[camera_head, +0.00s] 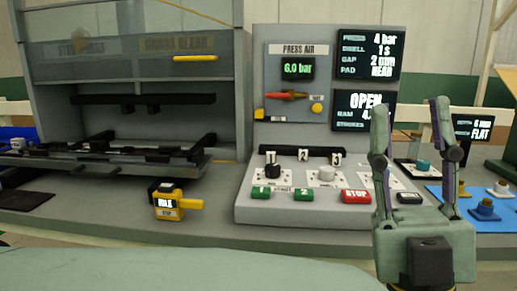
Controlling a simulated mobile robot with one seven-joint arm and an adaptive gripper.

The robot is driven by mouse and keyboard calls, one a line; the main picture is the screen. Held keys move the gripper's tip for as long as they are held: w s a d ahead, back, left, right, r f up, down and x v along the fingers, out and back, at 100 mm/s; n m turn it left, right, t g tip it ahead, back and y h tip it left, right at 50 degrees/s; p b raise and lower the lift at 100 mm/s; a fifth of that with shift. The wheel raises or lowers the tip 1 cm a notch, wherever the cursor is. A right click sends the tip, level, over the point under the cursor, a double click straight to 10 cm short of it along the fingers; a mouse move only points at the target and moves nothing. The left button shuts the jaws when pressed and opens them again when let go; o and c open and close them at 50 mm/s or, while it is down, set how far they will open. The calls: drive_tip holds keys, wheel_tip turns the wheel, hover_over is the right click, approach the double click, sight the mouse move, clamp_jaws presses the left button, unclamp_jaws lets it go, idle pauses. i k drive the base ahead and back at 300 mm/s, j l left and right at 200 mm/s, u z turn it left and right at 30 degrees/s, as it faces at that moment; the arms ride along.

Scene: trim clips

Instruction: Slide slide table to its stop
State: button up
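The slide table is most likely the low dark metal platform (185,181) at the left, at the foot of the press. It carries black rails and sits partly out in front of the press opening. Its left end runs near the picture edge, and I cannot tell how far it is from a stop. My gripper (410,104) is at the right, in front of the control panel. Its two fingers point up and stand apart with nothing between them. It is far from the slide table and not touching it.
A clear guard (120,55) with a yellow handle hangs above the press opening. A yellow key-like block (168,205) stands in front of the table. The control panel (300,215) has green and red buttons. A screen (363,108) reads OPEN. A blue mat (470,208) holds small parts at right.

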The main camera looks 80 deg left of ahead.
sight(154, 165)
drive_tip(key=j+u, duration=0.1)
drive_tip(key=u, duration=3.55)
drive_tip(key=l+u, duration=0.15)
drive_tip(key=u, duration=0.25)
drive_tip(key=l+u, duration=0.1)
drive_tip(key=u, duration=0.35)
drive_tip(key=k+l+u, duration=0.1)
drive_tip(key=u, duration=0.3)
